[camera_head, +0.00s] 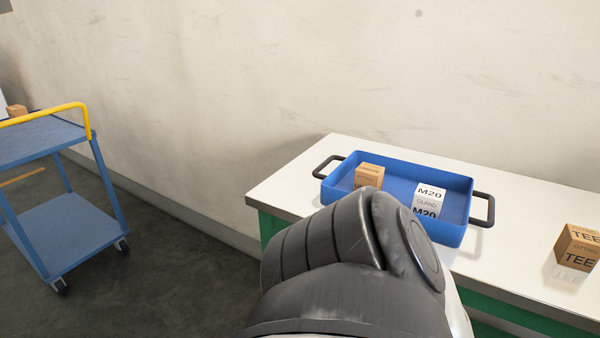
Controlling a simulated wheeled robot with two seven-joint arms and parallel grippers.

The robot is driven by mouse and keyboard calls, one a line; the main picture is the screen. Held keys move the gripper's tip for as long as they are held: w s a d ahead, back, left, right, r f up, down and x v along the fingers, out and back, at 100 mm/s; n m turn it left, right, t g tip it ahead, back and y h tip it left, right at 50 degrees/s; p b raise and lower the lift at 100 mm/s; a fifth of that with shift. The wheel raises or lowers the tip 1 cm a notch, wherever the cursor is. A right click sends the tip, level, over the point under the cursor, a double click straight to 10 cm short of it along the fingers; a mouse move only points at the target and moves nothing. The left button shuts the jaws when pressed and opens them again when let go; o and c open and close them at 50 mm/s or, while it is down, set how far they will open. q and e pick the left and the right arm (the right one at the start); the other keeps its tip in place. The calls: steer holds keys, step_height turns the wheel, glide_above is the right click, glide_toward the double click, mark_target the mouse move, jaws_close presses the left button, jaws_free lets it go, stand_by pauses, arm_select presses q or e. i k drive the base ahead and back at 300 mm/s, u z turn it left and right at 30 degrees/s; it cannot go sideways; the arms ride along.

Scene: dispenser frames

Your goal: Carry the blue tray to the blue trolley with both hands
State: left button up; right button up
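The blue tray (452,232) sits on a white-topped table, with a black handle at its left end and another at its right end. A brown box (368,175) and a white box marked M20 (428,199) are in the tray. The blue trolley (72,232) stands at the left, with two shelves and a yellow handle. One of my dark arm links fills the lower middle and hides part of the tray's front and the table edge. Neither of my grippers is in view, and neither tray handle has anything on it.
The white table (297,182) has a green frame and stands near the wall. A brown box marked TEE (578,247) is on it, right of the tray. A small brown box (17,110) is at the trolley's far left. Dark floor (165,262) lies clear between trolley and table.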

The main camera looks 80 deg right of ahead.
mark_target(25, 139)
steer(key=i, duration=0.85)
steer(key=z, duration=3.2)
